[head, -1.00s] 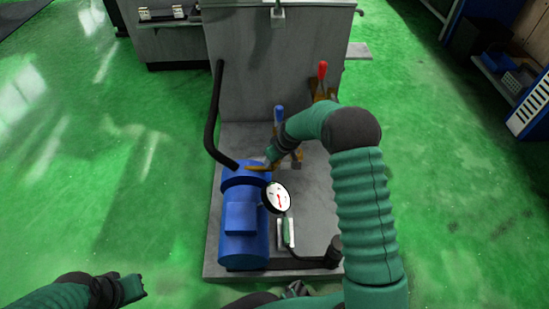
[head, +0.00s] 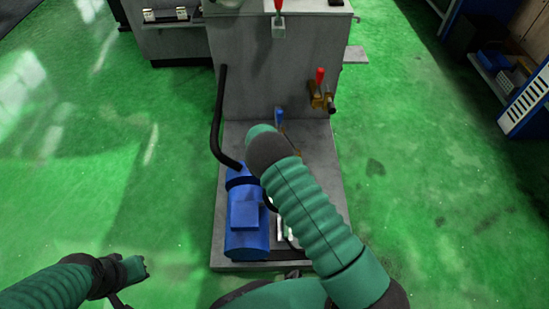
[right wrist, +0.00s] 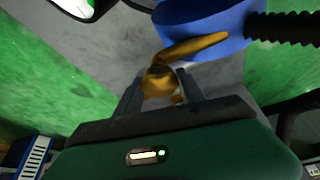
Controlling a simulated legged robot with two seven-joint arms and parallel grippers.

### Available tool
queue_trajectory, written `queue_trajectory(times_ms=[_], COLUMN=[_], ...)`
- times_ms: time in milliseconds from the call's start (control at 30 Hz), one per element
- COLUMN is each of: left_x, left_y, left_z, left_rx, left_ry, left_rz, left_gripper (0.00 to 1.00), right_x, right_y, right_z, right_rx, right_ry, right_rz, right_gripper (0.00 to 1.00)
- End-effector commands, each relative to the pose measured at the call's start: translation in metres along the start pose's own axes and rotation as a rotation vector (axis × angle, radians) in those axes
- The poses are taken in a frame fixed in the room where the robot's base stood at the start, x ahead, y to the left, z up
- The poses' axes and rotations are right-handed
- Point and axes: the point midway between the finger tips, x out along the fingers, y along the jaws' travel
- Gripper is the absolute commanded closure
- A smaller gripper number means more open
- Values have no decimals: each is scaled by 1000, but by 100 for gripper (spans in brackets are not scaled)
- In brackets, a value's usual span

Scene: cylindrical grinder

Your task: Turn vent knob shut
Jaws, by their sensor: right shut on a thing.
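The brass-yellow vent knob (right wrist: 160,82), with a flat lever-like arm, shows in the right wrist view beside the blue pump body (right wrist: 205,25). My right gripper (right wrist: 160,88) is shut on the knob, one finger on each side of it. In the head view my right arm hides both the knob and the right gripper; the blue pump (head: 247,222) stands just left of that arm. My left gripper (head: 134,268) is low at the left, over the green floor and away from the pump; its fingers are too small to read.
A black hose (head: 216,120) runs down to the pump from the grey tank (head: 270,80). A red-handled valve (head: 320,78) and a blue-handled valve (head: 279,116) stand behind my right arm. Part of a white gauge (right wrist: 78,6) shows in the right wrist view. Floor is clear on both sides.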

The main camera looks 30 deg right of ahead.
Motion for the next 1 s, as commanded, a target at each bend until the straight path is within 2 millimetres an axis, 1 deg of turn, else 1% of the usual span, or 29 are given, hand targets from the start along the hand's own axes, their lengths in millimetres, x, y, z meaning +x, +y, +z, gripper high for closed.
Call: queue_trajectory(times_ms=[167,400,600,800,1000], left_x=[0,10,20,26,29], left_y=[0,0,0,0,0], left_z=[0,2,5,6,7], left_rx=[0,0,0,0,0], left_ry=[0,0,0,0,0], left_rz=[0,0,0,0,0], left_gripper=[100,100,100,100,100], right_x=[1,3,3,2,1], right_y=[-2,-2,-3,-3,-4], right_z=[0,0,0,0,0], right_rx=[148,349,485,573,616], right_ry=[2,2,1,0,-1], right_rz=[64,146,200,236,253], right_gripper=[94,94,94,94,94])
